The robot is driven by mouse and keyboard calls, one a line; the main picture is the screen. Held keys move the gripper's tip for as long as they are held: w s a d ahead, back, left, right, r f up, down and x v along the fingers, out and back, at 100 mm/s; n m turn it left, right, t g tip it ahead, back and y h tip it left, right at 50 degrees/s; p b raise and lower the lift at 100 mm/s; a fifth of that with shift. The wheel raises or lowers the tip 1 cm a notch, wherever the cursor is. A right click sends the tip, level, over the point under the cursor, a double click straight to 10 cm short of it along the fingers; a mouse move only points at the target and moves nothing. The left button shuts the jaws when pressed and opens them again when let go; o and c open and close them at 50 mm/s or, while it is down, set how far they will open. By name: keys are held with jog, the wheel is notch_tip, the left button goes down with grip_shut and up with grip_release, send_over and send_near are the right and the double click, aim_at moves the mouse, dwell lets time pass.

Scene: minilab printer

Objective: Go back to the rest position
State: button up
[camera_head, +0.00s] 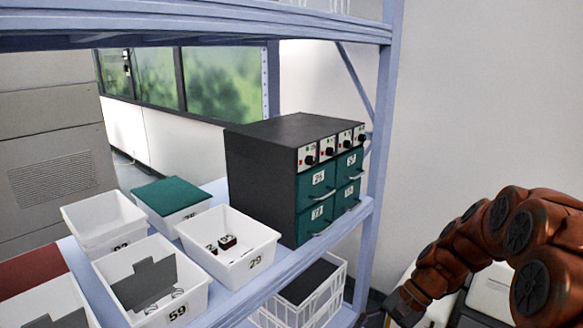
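My arm, in orange-brown links, shows at the right of the head view. It bends down toward the lower middle-right. Its end, with my gripper (402,306), is at the bottom edge, in front of and to the right of the shelf. The fingers are dark, small and partly cut off, so I cannot tell if they are open or shut. Nothing can be made out in the gripper.
A blue shelf (362,228) carries a dark cabinet with green drawers (318,180), a white bin marked 79 (262,262) holding small dark items, a bin marked 59 (178,312), and a green-lidded bin (172,196). A white wire basket (322,300) is below. A wall stands at right.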

jog(key=s+d+r+n+h+p, duration=0.1)
jog(key=s+r+n+h+p, duration=0.6)
jog(key=s+r+p, duration=1)
jog(key=shift+s+d+r+n+t+h, duration=0.25)
jog(key=shift+s+r+n+t+h, duration=0.2)
jog(key=shift+s+r, duration=2.95)
jog(key=shift+s+f, duration=0.35)
jog(key=shift+f, duration=0.05)
